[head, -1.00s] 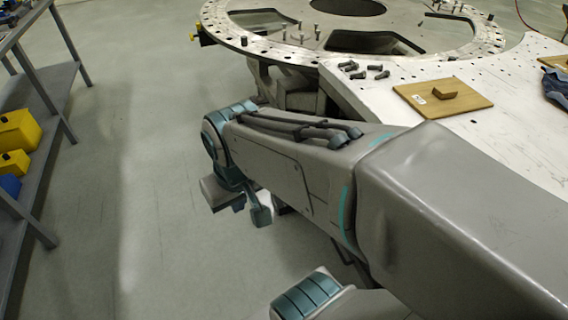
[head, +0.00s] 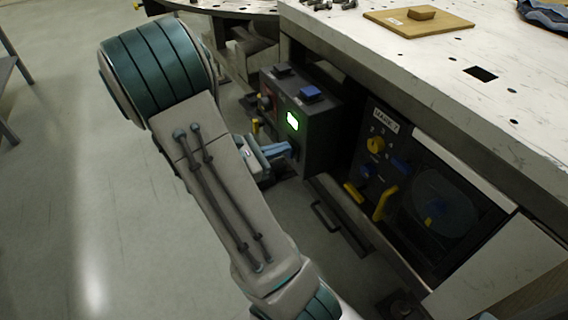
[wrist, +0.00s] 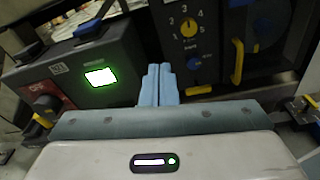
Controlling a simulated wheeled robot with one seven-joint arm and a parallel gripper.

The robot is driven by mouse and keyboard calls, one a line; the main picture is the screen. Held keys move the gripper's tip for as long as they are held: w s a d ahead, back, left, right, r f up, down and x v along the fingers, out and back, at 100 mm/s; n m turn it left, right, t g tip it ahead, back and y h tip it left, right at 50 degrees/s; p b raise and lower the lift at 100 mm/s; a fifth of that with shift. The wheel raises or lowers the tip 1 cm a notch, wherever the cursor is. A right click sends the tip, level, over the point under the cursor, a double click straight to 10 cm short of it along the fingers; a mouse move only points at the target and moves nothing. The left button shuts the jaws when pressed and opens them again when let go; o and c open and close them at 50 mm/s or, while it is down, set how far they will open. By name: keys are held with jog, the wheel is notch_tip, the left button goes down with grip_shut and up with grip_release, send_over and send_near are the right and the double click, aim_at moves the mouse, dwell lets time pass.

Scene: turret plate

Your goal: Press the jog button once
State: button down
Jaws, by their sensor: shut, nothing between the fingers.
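A dark control box (head: 318,140) stands under the table edge. On its top are a blue button (head: 311,93) and a black button (head: 281,71); its front has a lit green display (head: 292,121). In the wrist view the blue button (wrist: 88,28) and black button (wrist: 28,50) are at upper left, above the green display (wrist: 101,77). No label reading "jog" is legible. My gripper (head: 288,149) has its light-blue fingers together and empty, low in front of the box. In the wrist view the fingertips (wrist: 159,72) show right of the display; contact cannot be told.
Right of the box, a panel (head: 378,127) carries a yellow dial (head: 376,145), a blue knob (head: 365,172) and yellow handles (head: 385,204). The white tabletop (head: 420,60) overhangs above. Open floor lies left.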

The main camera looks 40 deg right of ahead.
jog(key=w+f+n+t+h+b, duration=0.1)
jog(key=w+f+n+t+b, duration=0.3)
jog(key=w+f+n+t, duration=0.2)
jog(key=w+f+n+t+h+b, duration=0.1)
jog(key=w+f+n+t+b, duration=0.3)
jog(key=w+f+n+t, duration=0.3)
notch_tip(320, 180, down, 4)
jog(key=n+t, duration=0.1)
jog(key=n, duration=0.1)
jog(key=shift+f+n+b, duration=0.15)
jog(key=shift+n+b, duration=0.25)
jog(key=shift+s, duration=0.1)
jog(key=s+d, duration=0.2)
jog(key=d, duration=0.6)
jog(key=shift+d+b, duration=0.2)
jog(key=shift+b, duration=0.1)
jog(key=shift+d, duration=0.15)
dwell(0.5)
jog(key=shift+s+d+p, duration=0.15)
jog(key=shift+d+p, duration=0.15)
